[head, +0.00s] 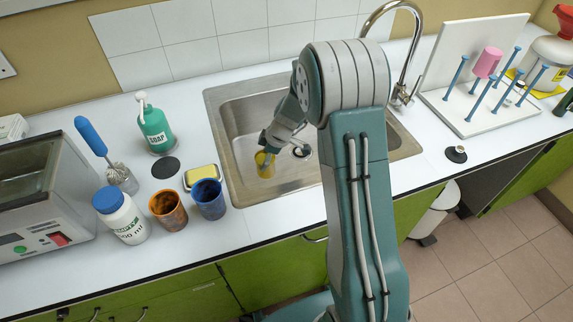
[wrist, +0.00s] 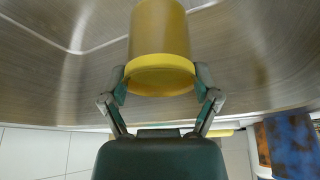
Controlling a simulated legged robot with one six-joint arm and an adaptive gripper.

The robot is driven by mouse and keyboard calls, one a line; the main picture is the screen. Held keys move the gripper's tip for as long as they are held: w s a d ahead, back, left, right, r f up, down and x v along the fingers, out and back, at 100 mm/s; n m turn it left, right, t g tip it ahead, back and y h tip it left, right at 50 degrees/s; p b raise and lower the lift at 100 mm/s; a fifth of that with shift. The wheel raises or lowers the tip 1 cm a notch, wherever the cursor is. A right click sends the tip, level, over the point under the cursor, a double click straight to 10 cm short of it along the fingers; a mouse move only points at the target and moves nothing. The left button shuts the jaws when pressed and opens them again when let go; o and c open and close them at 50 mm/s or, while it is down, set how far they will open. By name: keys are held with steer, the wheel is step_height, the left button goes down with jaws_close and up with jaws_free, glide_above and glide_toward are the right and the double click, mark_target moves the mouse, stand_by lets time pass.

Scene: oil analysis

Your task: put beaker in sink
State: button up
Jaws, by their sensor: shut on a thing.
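A yellow beaker (head: 265,164) is in my gripper (head: 266,152), inside the steel sink (head: 240,182) near its left side. The wrist view shows the beaker (wrist: 160,50) between the two fingers of my gripper (wrist: 160,84), which is shut on it. The sink's metal surface (wrist: 60,75) lies behind the beaker there. I cannot tell whether the beaker touches the sink floor. My arm hides the middle of the sink in the head view.
An orange cup (head: 168,210) and a blue cup (head: 208,199) stand on the counter left of the sink, by a yellow sponge dish (head: 202,176). A green soap bottle (head: 155,130) stands behind. A curved faucet (head: 408,60) and a peg rack (head: 470,90) are right.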

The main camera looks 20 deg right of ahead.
mark_target(267, 175)
step_height(267, 175, down, 8)
stand_by(0.4)
steer(key=o, duration=0.9)
